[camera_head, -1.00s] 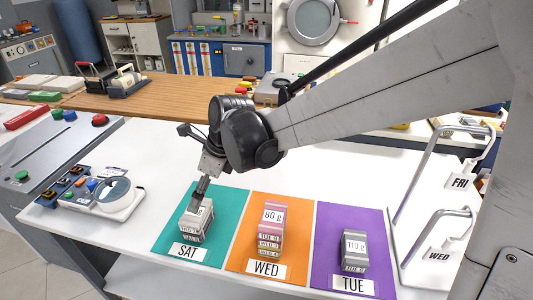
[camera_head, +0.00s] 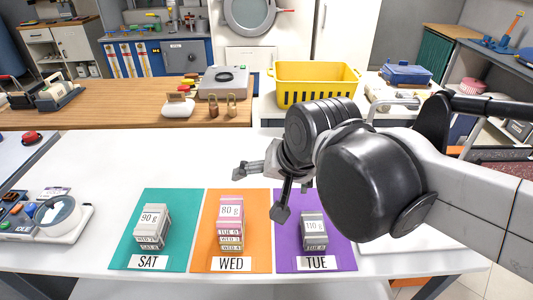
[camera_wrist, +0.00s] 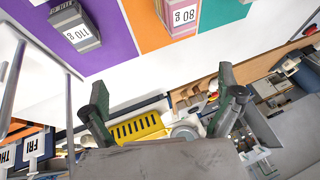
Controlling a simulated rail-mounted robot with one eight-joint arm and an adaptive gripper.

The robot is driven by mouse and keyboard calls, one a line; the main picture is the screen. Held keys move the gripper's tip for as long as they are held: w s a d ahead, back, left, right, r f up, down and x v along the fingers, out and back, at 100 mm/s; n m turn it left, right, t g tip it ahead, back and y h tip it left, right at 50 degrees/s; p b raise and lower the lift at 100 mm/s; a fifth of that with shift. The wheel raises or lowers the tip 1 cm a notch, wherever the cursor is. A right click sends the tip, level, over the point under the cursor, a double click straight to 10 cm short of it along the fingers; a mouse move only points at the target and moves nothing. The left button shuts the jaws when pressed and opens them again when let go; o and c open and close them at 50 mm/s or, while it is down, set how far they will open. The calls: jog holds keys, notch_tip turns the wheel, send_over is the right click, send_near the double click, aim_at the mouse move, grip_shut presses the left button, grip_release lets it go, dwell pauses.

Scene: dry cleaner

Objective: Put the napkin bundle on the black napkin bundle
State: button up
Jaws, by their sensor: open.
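Several banded napkin bundles stand in stacks on three mats. On the teal SAT mat (camera_head: 185,205), a light grey bundle marked 90 g (camera_head: 153,219) tops a stack. On the orange WED mat (camera_head: 216,262), a pink bundle marked 80 g (camera_head: 231,211) tops another; it also shows in the wrist view (camera_wrist: 181,14). On the purple TUE mat (camera_head: 342,256), a dark grey bundle marked 110 g (camera_head: 313,225) tops a short stack. I cannot tell which is the black bundle. My gripper (camera_head: 260,192) is open and empty, above and behind the WED and TUE mats.
A magnifier device (camera_head: 60,212) stands left on the white table (camera_head: 110,160). A wooden counter (camera_head: 120,115) runs behind, with a yellow basket (camera_head: 315,82) at its right. The white table between mats and counter is clear. My arm covers the right side.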

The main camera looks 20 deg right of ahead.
jog(key=s+d+n, duration=0.2)
jog(key=n, duration=0.1)
jog(key=s+d+f+n+h, duration=0.1)
jog(key=s+d, duration=0.1)
jog(key=shift+t, duration=0.4)
